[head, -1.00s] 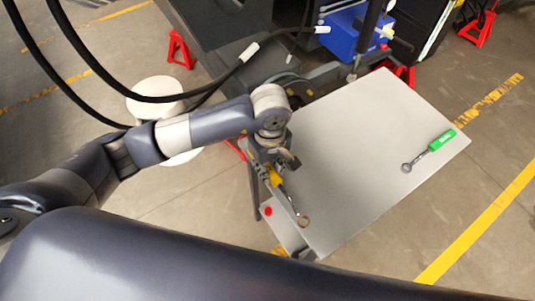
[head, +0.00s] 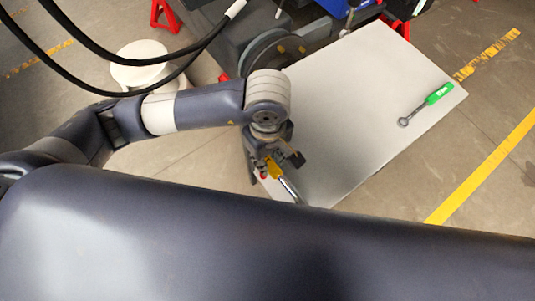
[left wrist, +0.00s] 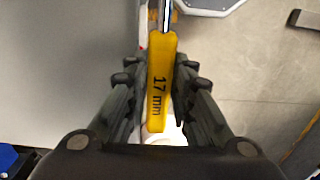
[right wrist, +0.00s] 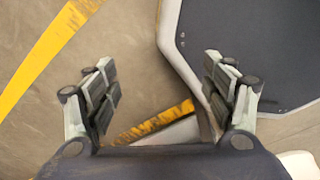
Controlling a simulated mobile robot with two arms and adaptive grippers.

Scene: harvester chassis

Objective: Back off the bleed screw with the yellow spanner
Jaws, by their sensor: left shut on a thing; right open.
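The yellow spanner (head: 273,168) is in my left gripper (head: 278,161), over the near left edge of the table in the head view. Its shank points down and right, and its far end is hidden behind my dark body. In the left wrist view the yellow handle (left wrist: 158,80), marked 17 mm, lies between the fingers of my left gripper (left wrist: 156,95), which is shut on it. My right gripper (right wrist: 157,80) is open and empty in the right wrist view. I cannot make out the bleed screw in any view.
A green-handled spanner (head: 428,103) lies at the right of the grey table (head: 345,105). The table is otherwise largely clear. Machine parts stand behind it, with a blue part (head: 335,6) cut by the top edge. Black hoses (head: 150,88) hang at upper left beside a white round object (head: 140,68).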

